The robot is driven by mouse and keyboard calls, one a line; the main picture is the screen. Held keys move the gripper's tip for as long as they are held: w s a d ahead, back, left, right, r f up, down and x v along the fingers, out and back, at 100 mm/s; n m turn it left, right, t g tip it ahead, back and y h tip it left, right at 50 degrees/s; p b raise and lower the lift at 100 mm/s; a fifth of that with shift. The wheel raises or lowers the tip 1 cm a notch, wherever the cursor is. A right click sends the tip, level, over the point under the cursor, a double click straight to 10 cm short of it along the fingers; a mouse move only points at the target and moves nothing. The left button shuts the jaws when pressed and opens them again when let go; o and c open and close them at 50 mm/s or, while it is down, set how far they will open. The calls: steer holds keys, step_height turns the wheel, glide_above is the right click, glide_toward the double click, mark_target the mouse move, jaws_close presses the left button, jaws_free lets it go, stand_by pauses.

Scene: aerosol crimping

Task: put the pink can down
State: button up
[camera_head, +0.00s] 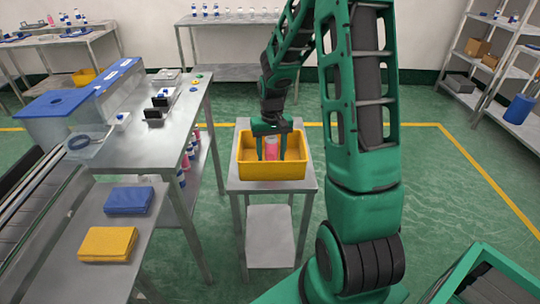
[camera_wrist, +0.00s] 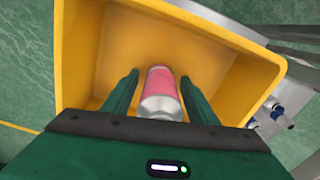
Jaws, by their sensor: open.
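The pink can (camera_head: 271,147) stands inside the yellow bin (camera_head: 272,171). In the wrist view the pink can (camera_wrist: 161,88) is between my two fingers, with a gap visible on each side. My gripper (camera_head: 270,150) reaches down into the bin from above and is open around the can. In the wrist view my gripper (camera_wrist: 158,85) has its fingers spread apart, and the yellow bin (camera_wrist: 220,50) surrounds them. The can's base is hard to see in the head view behind the bin's front wall.
The bin stands on a small metal table (camera_head: 272,186). Several cans stand on the workbench's lower shelf.

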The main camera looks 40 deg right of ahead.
step_height(320, 180, up, 11)
steer(key=shift+f, duration=0.1)
steer(key=shift+r, duration=0.65)
steer(key=s+a+r+m, duration=0.1)
steer(key=s+r, duration=0.1)
steer(key=s, duration=1.2)
steer(key=s+a+r, duration=0.2)
steer(key=s, duration=1.3)
steer(key=shift+r+m, duration=0.35)
steer(key=shift+m, duration=0.05)
steer(key=shift+w+f, duration=0.35)
steer(key=shift+w, duration=0.4)
steer(key=shift+s+r, duration=0.1)
steer(key=c, duration=0.4)
steer(key=shift+c, duration=0.8)
